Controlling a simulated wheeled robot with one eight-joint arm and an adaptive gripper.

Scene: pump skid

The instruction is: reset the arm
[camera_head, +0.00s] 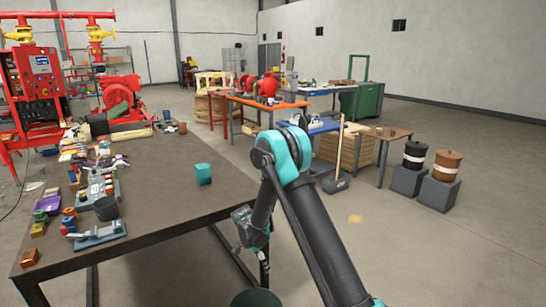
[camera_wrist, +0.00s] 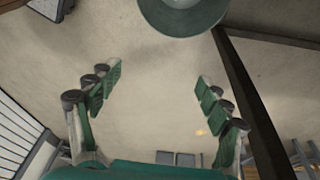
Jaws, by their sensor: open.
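My arm (camera_head: 300,190) bends over at a teal joint in the head view, and its forearm hangs down beside the right edge of the workbench. My gripper (camera_wrist: 160,75) is open and empty in the wrist view, its two green-padded fingers wide apart over the concrete floor. In the head view my gripper (camera_head: 263,265) is small and partly hidden behind the arm, below the tabletop level. A round green container (camera_wrist: 184,18) lies beyond the fingertips in the wrist view, and its rim (camera_head: 257,297) shows at the bottom of the head view.
The dark workbench (camera_head: 160,205) fills the left, with a teal cube (camera_head: 203,173) near its right side and many small parts at its left. A dark table leg (camera_wrist: 250,110) stands close at the gripper's right in the wrist view. The floor (camera_head: 440,260) at right is clear.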

